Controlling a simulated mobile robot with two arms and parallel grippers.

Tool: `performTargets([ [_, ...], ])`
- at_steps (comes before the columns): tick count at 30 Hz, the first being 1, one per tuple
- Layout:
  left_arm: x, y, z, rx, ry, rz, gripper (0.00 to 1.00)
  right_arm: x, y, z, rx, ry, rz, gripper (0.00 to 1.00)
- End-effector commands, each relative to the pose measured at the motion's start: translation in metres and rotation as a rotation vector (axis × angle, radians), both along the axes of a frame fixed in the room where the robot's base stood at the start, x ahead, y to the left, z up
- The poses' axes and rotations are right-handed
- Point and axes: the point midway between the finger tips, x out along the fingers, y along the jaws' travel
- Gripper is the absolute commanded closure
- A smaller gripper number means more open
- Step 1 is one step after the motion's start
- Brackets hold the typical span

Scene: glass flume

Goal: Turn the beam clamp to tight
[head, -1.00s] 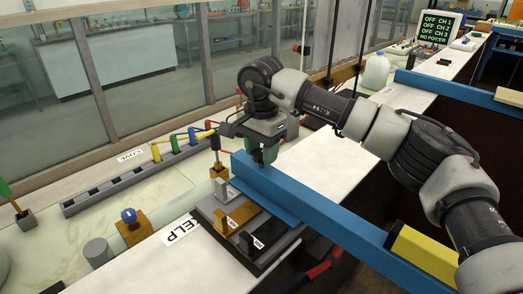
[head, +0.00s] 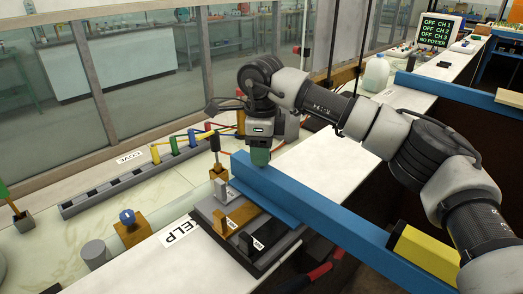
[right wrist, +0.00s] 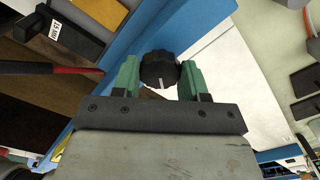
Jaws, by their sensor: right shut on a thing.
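The beam clamp shows as a black ribbed knob (right wrist: 158,70) with a pale pointer line, at the blue beam (head: 310,204). In the right wrist view it sits between the two green fingers of my right gripper (right wrist: 159,80). The gripper is shut on it. In the head view my right gripper (head: 260,157) points down at the far end of the beam, and its fingers hide the knob. I see no tight marking beside the knob. My left gripper is not in view.
A grey tray with upright blocks (head: 243,220) lies left of the beam. A yellow block (head: 428,255) is against its near right side. A blue knob on a brown block (head: 128,217) and a rail with coloured plugs (head: 120,182) are farther left. A white jug (head: 376,73) stands behind.

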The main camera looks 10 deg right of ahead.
Motion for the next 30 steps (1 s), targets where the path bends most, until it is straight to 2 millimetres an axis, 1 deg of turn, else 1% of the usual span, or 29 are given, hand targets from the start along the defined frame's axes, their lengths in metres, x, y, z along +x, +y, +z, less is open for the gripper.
performTargets([
  [18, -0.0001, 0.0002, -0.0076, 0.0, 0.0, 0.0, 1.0, 0.0008, -0.0007, 0.0013, 0.0, -0.004, -0.581, 0.81],
  [24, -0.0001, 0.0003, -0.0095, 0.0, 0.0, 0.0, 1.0, 0.0009, -0.0006, 0.0014, 0.001, -0.004, -0.736, 0.81],
  [30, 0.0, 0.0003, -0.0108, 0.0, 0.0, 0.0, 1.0, 0.0008, -0.0006, 0.0015, 0.001, -0.004, -0.845, 0.81],
])
